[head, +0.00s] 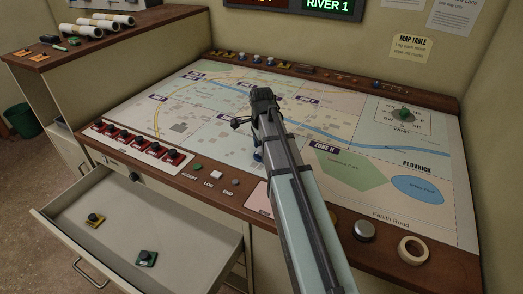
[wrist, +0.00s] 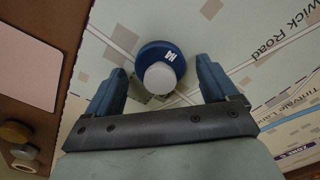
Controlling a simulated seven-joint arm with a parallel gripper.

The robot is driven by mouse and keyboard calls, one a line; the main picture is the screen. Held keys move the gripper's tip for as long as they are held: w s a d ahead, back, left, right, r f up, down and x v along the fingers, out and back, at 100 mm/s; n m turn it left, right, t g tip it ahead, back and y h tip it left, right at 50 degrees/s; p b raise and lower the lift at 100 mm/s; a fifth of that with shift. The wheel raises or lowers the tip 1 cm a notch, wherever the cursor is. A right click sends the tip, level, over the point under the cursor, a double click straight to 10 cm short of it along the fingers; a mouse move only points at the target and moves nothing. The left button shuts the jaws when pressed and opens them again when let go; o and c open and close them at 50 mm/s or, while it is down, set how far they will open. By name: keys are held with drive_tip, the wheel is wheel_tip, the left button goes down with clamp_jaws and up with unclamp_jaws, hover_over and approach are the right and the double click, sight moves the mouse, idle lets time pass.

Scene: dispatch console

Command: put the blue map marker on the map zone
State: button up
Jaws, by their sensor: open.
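My gripper (wrist: 162,84) is open in the wrist view, with one finger on each side of the blue map marker (wrist: 153,55). The marker has a dark blue round base with white lettering and a pale round knob. Gaps show between it and both fingers. In the head view a bit of the blue marker (head: 257,155) shows at the left side of my arm, on the map near its front edge. My arm hides the fingers there. The map (head: 350,125) lies flat on the table and has several labelled zones.
Several red-and-black pieces stand in a rack (head: 172,173) at the map's front left. Small pieces line the back ledge (head: 300,70). An open drawer (head: 195,235) holds two pieces.

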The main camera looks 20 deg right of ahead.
wheel_tip(320, 180, up, 12)
drive_tip(key=shift+f, duration=0.15)
idle(0.4)
